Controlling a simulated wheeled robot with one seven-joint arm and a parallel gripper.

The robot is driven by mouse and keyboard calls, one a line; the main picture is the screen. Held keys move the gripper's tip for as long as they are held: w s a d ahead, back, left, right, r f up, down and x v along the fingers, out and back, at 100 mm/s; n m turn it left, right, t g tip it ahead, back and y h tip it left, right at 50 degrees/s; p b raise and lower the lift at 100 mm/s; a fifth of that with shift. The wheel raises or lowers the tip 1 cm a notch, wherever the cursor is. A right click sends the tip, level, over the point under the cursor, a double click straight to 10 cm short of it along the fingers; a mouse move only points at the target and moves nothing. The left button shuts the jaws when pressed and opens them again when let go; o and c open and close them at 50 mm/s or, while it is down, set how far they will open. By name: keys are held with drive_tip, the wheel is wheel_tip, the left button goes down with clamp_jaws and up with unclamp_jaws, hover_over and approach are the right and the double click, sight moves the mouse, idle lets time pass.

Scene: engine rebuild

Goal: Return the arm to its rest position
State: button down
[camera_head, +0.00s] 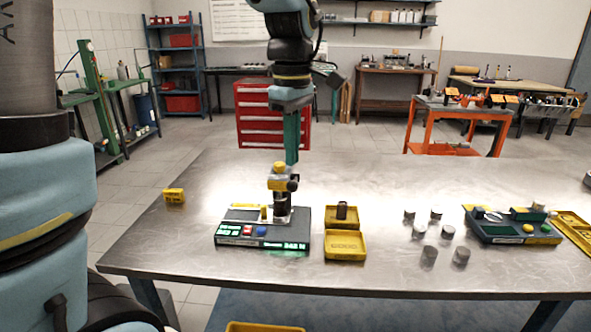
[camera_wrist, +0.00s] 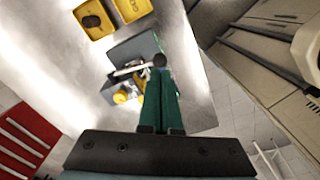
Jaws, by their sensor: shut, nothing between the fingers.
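My gripper (camera_head: 291,160) hangs pointing down above the metal table, with its green fingers together and nothing between them. In the wrist view the fingers (camera_wrist: 160,84) also lie side by side, shut. Below the fingertips stands a grey device (camera_head: 295,235) with a green-lit display and red and blue buttons. On it is an upright dark fixture with a yellow top (camera_head: 280,170). The fingertips appear just above and beside this fixture; I cannot tell the exact gap. My arm (camera_head: 290,45) comes down from the top of the head view.
Yellow trays (camera_head: 345,246) sit right of the device, the rear one holding a dark cylinder (camera_head: 342,210). Several grey cylinders (camera_head: 429,255) stand further right, then another device (camera_head: 512,235). A yellow box (camera_head: 174,196) is at left. The table's front (camera_head: 380,283) is clear.

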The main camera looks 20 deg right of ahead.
drive_tip(key=shift+r, duration=0.4)
drive_tip(key=shift+f, duration=0.1)
drive_tip(key=a+f+m, duration=0.4)
drive_tip(key=a+f, duration=0.2)
drive_tip(key=a, duration=0.6)
drive_tip(key=w+a+f+m+t, duration=0.1)
drive_tip(key=a+f+m, duration=0.3)
drive_tip(key=a, duration=0.9)
wheel_tip(320, 180, down, 2)
drive_tip(key=shift+a+f+t, duration=0.1)
drive_tip(key=shift+a+t, duration=0.1)
drive_tip(key=shift+t, duration=0.1)
